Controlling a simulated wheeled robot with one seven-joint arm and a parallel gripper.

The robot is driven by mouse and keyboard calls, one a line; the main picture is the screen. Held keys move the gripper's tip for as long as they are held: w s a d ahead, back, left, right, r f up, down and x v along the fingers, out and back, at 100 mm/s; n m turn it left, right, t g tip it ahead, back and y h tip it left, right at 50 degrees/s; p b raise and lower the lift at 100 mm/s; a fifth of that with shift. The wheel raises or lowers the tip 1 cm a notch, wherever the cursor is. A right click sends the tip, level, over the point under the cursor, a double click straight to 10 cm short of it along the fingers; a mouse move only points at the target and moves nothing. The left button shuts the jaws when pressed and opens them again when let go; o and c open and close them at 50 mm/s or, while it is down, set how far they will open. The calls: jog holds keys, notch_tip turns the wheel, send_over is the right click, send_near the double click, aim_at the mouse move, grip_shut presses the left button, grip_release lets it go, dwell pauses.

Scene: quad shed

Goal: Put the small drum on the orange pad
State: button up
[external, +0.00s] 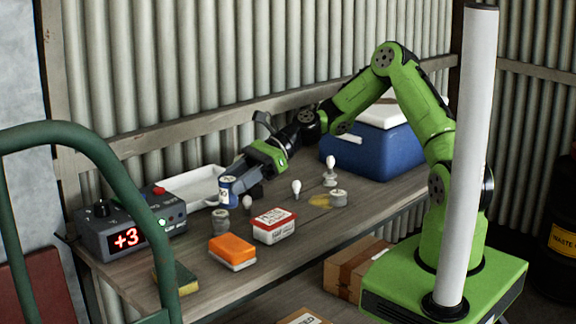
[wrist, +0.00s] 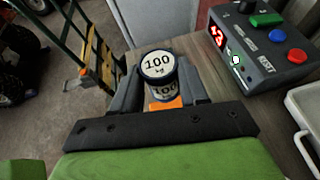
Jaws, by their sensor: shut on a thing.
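The small drum (external: 228,191), a blue can with a white band, is held upright between the fingers of my gripper (external: 238,187). In the wrist view the drum (wrist: 158,65) has a white top marked 100 kg, with my gripper's fingers (wrist: 160,88) on either side. An orange block with a pale base (external: 232,250) lies on the bench, nearer the outside camera than the drum; it may be the orange pad. In the wrist view a strip of orange shows below the drum; I cannot tell what it belongs to.
A grey cylinder (external: 220,223) stands just below the drum in the picture. A red-topped box (external: 274,225), a console (external: 130,233) reading +3, a white tray (external: 188,187), a sponge (external: 183,278) and a blue cooler (external: 370,150) are on the bench. A hand truck frame crosses the left foreground.

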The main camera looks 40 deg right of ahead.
notch_tip(320, 180, down, 10)
jog(key=b, duration=0.3)
jog(key=shift+w+r, duration=0.1)
jog(key=shift+r, duration=0.2)
